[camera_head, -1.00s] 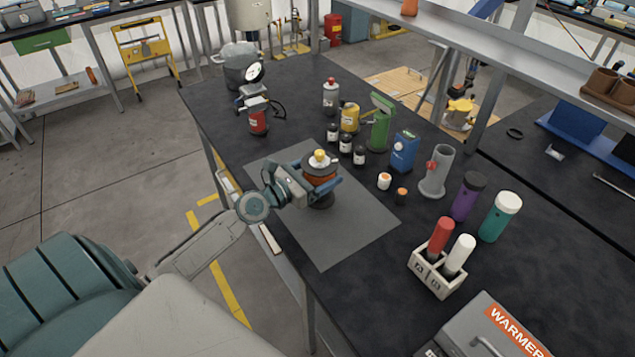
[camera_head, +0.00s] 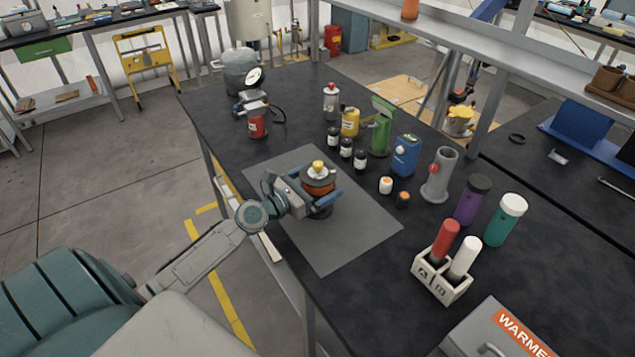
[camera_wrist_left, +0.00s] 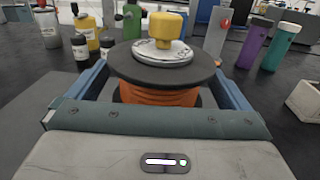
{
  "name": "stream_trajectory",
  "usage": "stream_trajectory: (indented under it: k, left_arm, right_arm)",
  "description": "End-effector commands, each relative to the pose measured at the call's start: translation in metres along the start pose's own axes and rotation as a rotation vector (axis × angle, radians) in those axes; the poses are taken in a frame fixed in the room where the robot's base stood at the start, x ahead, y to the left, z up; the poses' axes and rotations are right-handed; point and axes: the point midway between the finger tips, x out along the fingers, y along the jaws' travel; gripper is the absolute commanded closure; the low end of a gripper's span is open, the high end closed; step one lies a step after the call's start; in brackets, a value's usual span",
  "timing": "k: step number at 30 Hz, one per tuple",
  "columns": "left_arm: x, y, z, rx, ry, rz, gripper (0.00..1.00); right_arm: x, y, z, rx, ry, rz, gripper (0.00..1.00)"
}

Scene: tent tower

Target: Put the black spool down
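The black spool (camera_head: 318,187) has black flanges and an orange winding, with a silver disc and a yellow knob (camera_head: 318,167) on top. It is upright over the grey mat (camera_head: 345,245). My left gripper (camera_head: 321,194) has its blue fingers on both sides of the spool and is shut on it. In the left wrist view the spool (camera_wrist_left: 160,75) sits between the two fingers, its upper flange and winding showing. I cannot tell whether its lower flange touches the mat. My right gripper is not in view.
Several small black bottles (camera_head: 346,148), a blue device (camera_head: 405,155) and a grey tube holder (camera_head: 439,175) stand behind and right of the mat. A white block with red and white tubes (camera_head: 440,275) stands front right. The mat's front part is bare.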

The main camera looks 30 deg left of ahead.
Motion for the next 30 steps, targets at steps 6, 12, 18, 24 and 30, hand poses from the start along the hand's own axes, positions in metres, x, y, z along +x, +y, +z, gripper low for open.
stream_trajectory:
  k: [6, 12, 18, 24, 30]
  left_arm:
    - [-0.004, 0.000, 0.001, 0.002, 0.001, 0.000, 0.00]
    - [-0.032, 0.000, -0.003, 0.004, 0.004, -0.002, 0.00]
    - [-0.057, 0.001, -0.004, 0.006, 0.002, -0.002, 0.00]
    - [-0.074, -0.001, -0.004, 0.005, 0.004, -0.005, 0.00]
    - [-0.086, 0.003, -0.003, 0.010, 0.008, 0.005, 0.00]
  right_arm:
    - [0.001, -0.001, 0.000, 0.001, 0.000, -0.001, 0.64]
    - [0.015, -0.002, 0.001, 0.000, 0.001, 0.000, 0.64]
    - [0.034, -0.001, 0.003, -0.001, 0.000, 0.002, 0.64]
    - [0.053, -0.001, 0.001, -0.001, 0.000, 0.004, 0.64]
    - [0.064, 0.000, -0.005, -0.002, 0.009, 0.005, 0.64]
